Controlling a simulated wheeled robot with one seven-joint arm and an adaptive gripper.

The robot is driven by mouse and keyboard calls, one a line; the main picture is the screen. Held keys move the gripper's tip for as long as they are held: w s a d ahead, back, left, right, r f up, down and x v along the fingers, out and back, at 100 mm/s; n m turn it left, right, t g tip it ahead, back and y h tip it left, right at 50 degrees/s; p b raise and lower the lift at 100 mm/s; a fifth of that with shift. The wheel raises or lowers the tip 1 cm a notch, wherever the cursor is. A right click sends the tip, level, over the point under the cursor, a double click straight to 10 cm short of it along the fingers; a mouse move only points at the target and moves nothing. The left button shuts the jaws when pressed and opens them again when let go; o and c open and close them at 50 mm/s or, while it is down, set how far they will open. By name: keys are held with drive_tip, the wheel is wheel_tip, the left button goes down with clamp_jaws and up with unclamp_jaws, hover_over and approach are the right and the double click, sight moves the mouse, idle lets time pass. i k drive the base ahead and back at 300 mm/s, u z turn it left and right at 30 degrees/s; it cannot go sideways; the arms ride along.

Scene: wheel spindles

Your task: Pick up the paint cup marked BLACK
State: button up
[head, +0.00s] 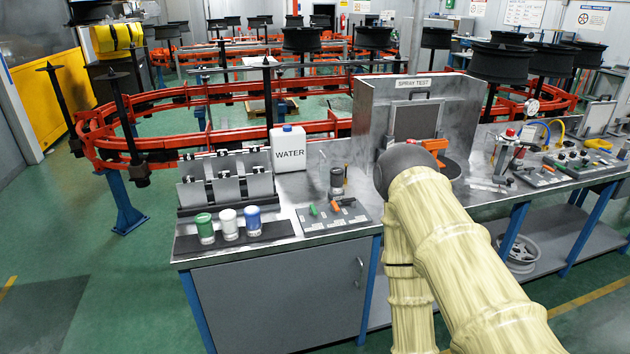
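Three paint cups stand in a row on a dark mat (275,231) at the bench's front left: a green one (204,229), a white one (228,224) and a blue one (253,221). Their labels are too small to read. A dark, partly clear cup-like vessel (336,181) stands apart, right of the white WATER jug (288,149). I cannot read any BLACK marking on it. My arm, in a pale yellow cover, reaches up over the bench in front of the spray test booth (367,125). My gripper does not show; the arm's dark rounded joint hides what is behind it.
A metal rack (226,180) stands behind the three cups. A grey board (334,217) with green and orange items lies right of them. An orange tool (435,147) is in the booth beside my arm. Fittings and hoses crowd the bench's right side. Red conveyor rails run behind.

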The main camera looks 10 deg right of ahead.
sight(337, 175)
drive_tip(key=u, duration=0.7)
drive_tip(key=i, duration=1.1)
drive_tip(key=z, duration=0.3)
